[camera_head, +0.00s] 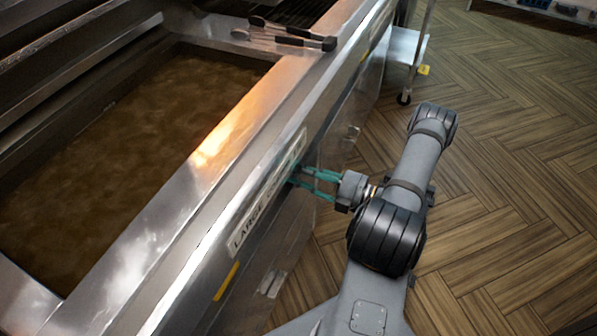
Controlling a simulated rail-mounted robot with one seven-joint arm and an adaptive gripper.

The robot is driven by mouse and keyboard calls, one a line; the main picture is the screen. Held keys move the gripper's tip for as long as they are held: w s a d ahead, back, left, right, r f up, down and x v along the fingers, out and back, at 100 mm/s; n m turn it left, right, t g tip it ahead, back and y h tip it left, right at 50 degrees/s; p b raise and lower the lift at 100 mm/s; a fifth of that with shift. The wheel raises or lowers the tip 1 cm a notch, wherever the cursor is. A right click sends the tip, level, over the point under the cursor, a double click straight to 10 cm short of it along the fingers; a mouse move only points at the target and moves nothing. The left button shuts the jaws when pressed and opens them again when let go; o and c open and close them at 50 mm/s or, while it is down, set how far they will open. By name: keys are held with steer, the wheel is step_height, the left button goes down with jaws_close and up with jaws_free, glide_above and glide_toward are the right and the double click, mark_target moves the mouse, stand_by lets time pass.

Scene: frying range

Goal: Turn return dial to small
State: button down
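My gripper (299,177) has teal fingers and reaches the fryer's front panel from the right. Its fingertips are at the panel, by the upper end of a pale label strip (250,229) that reads "LARGE" at its lower end. The rest of the label is too small or covered to read. I cannot make out the return dial; the fingers may hide it. The two fingers look apart along their length, but I cannot tell whether the tips are closed on something.
The steel fryer holds a wide vat of brown oil (130,130). Tongs with black handles (290,38) lie on its far rim. A wheeled cart (405,50) stands beyond the panel. The wooden floor (520,150) on the right is clear.

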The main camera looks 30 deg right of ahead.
steer(key=c, duration=1.7)
jaws_free()
steer(key=shift+o, duration=0.2)
steer(key=shift+s+d, duration=0.1)
steer(key=shift+s, duration=0.05)
steer(key=v, duration=1.1)
steer(key=shift+s+d, duration=0.25)
steer(key=shift+s, duration=0.05)
steer(key=shift+w+a, duration=0.1)
steer(key=shift+w, duration=0.05)
steer(key=x, duration=1.1)
steer(key=shift+w+a, duration=0.25)
steer(key=shift+w, duration=0.05)
